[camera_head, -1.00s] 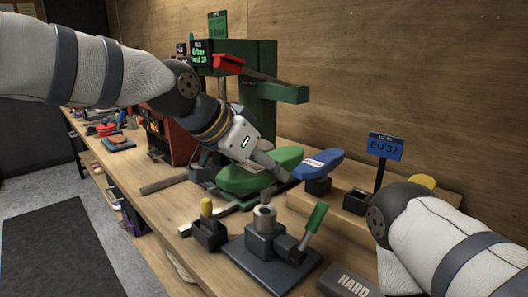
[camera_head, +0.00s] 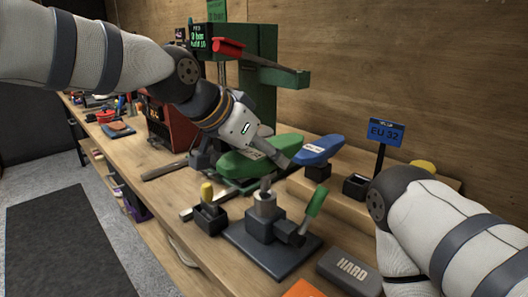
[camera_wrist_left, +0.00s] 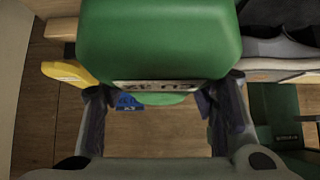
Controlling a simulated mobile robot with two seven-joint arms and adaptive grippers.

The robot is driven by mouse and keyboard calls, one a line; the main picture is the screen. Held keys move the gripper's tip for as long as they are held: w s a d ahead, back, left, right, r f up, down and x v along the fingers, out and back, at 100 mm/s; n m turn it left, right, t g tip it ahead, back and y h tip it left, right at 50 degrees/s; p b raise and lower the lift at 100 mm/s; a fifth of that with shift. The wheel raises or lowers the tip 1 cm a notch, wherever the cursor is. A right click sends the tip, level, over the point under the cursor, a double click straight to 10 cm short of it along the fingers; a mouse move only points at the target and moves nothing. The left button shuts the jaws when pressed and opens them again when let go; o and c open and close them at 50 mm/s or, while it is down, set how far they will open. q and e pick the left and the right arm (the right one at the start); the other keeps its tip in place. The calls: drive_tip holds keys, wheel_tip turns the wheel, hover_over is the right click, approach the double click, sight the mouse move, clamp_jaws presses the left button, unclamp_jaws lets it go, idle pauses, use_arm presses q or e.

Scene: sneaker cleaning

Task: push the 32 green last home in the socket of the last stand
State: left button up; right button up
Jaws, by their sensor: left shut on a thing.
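The green last (camera_head: 287,143) is held by my left gripper (camera_head: 272,158), whose fingers are shut around it. It fills the top of the left wrist view (camera_wrist_left: 160,40), with its label facing the camera between the fingers. The last stand (camera_head: 268,240) is a dark plate with a grey socket post (camera_head: 264,204) and a green-handled lever (camera_head: 316,201). A dark grey pin (camera_head: 266,182) shows below the last, at the socket mouth; how deep it sits I cannot tell. My right gripper is out of view; only the right arm shows.
A blue last (camera_head: 320,148) stands on a black block behind, beside the EU 32 sign (camera_head: 386,133). A yellow-handled tool in a black holder (camera_head: 207,216) is left of the stand. A HARD block (camera_head: 349,270) is at front right. A green press (camera_head: 258,95) rises behind.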

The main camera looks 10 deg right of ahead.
sight(240, 158)
use_arm(q)
drive_tip(key=shift+f, duration=2.25)
drive_tip(key=o, duration=1.6)
drive_tip(key=shift+f, duration=0.1)
drive_tip(key=v, duration=1.2)
